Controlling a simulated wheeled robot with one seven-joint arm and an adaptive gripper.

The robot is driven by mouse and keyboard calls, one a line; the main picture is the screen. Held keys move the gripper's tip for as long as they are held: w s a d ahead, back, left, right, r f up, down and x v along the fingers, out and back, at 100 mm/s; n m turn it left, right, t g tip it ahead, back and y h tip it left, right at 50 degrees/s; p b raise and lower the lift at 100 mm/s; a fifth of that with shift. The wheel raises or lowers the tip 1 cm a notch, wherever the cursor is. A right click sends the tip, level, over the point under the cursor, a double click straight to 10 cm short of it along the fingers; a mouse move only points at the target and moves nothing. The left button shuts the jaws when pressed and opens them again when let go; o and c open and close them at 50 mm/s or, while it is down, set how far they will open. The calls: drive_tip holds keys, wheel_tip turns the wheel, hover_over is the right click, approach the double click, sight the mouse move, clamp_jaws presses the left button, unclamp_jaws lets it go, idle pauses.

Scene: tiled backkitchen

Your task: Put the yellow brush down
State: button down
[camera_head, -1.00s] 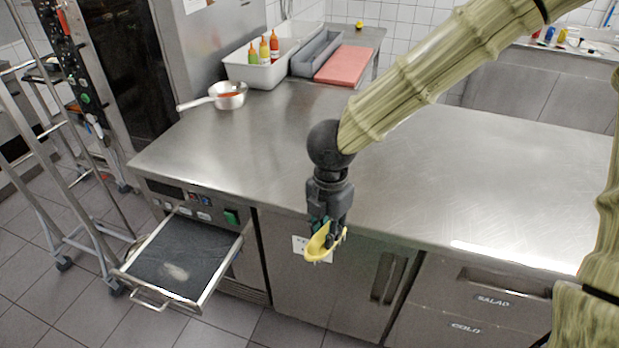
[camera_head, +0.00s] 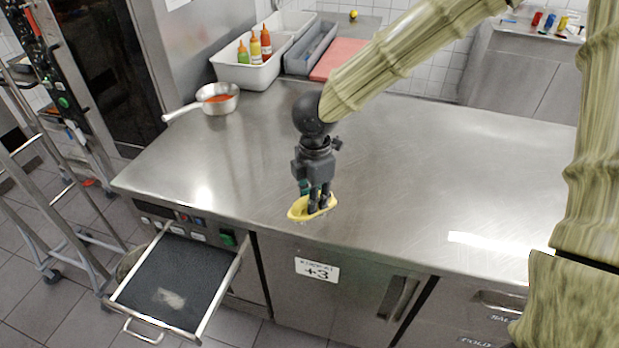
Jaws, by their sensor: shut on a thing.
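The yellow brush (camera_head: 295,212) is held in my gripper (camera_head: 316,203), near the front edge of the steel counter (camera_head: 420,190). My gripper points down and is shut on the brush. The brush looks like a small yellow oval; its underside is hidden. In the picture it overlaps the counter top close to the front edge. I cannot tell whether it touches the surface or hangs just above it.
A saucepan (camera_head: 218,103) stands at the counter's back left. Behind it are a white bin (camera_head: 245,76) with sauce bottles, a grey bin (camera_head: 310,50) and a red board (camera_head: 338,58). An open drawer (camera_head: 180,285) juts out at front left. The counter's middle and right are clear.

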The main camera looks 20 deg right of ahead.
drive_tip(key=w+f+p, duration=0.1)
drive_tip(key=w, duration=0.2)
drive_tip(key=w+d+f+p, duration=0.1)
drive_tip(key=w+f+p, duration=0.1)
drive_tip(key=w, duration=0.1)
drive_tip(key=w+d+f+p, duration=0.1)
drive_tip(key=w, duration=0.3)
drive_tip(key=shift+w+d+f+p, duration=0.1)
drive_tip(key=shift+f+p, duration=0.2)
drive_tip(key=shift+f, duration=0.1)
drive_tip(key=shift+f, duration=0.15)
drive_tip(key=c, duration=1.3)
unclamp_jaws()
wheel_tip(320, 180, up, 12)
drive_tip(key=b, duration=0.2)
drive_tip(key=shift+b, duration=0.4)
